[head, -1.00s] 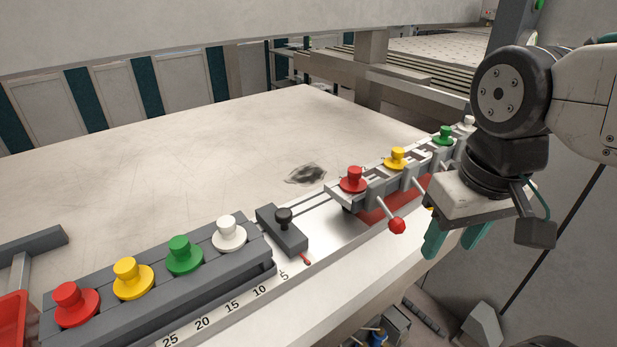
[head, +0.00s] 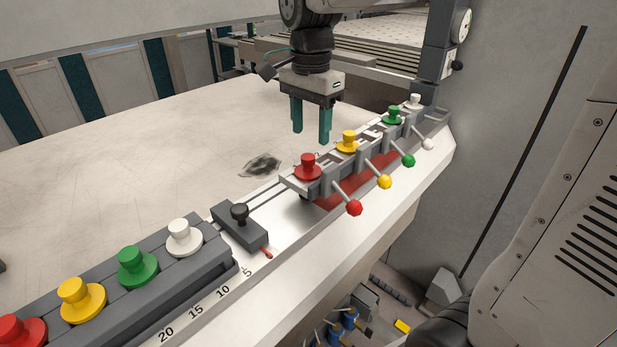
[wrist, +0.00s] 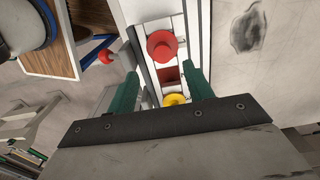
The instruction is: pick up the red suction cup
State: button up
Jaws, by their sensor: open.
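One red suction cup (head: 308,167) stands upright at the near end of the clamp rail in the head view. It also shows in the wrist view (wrist: 165,46), just beyond the fingertips and roughly centred between them. A second red suction cup (head: 19,330) stands on the grey holder block at the lower left, partly cut off by the picture's edge. My gripper (head: 311,136) is open and empty, with its green fingers pointing down. It is above the rail area, near the rail's red and yellow cups and apart from them.
Yellow (head: 348,141), green (head: 393,115) and white (head: 415,102) cups stand farther along the rail. Levers with coloured knobs (head: 354,208) stick out in front. A grey slider with a black knob (head: 239,212) sits between rail and holder block (head: 215,268). The tabletop (head: 130,165) behind is mostly clear.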

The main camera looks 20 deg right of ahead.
aim_at(308, 156)
jog(key=f, duration=0.7)
jog(key=shift+w+a+f, duration=0.15)
jog(key=shift+a+f, duration=0.05)
jog(key=shift+f, duration=0.05)
grip_shut()
